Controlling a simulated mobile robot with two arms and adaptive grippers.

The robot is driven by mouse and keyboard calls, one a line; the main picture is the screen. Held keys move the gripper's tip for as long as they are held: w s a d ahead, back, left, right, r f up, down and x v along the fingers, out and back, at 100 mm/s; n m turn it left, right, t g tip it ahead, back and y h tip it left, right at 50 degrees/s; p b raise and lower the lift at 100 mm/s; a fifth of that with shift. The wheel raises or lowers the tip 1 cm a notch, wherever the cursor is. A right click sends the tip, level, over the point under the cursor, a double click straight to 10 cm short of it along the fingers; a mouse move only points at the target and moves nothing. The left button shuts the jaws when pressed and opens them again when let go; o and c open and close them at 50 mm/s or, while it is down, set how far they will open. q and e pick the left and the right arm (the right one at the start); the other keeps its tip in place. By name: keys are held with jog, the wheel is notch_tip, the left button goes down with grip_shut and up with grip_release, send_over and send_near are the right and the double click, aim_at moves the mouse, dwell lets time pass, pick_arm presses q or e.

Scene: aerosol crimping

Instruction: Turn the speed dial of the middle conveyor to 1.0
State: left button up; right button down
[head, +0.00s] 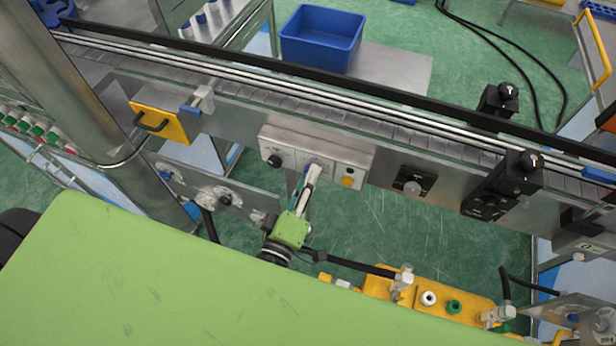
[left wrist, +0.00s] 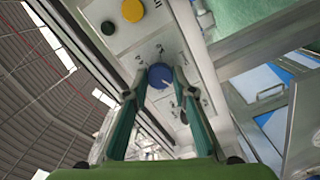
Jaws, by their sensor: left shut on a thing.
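The grey-white control panel (head: 330,158) is on the front side of the conveyor. In the left wrist view the round blue dial (left wrist: 160,76) sits on this panel, with small dark marks around it. My left gripper (head: 310,172) reaches up to the middle of the panel. In the left wrist view the two fingers of my left gripper (left wrist: 160,84) close on the blue dial from both sides. In the head view the fingers hide most of the dial, and I cannot read its setting. My right gripper is not in view.
A black knob (head: 274,160) and a yellow button (head: 348,181) flank the dial. A black box with a grey knob (head: 412,187) is further right. A yellow handled plate (head: 160,122) is at left. The conveyor belt (head: 330,100) runs behind; a blue bin (head: 322,38) stands beyond.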

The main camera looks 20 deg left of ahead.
pick_arm(q)
jog(key=shift+n, duration=0.5)
jog(key=o, duration=1.1)
jog(key=s, duration=1.2)
jog(key=shift+a, duration=0.2)
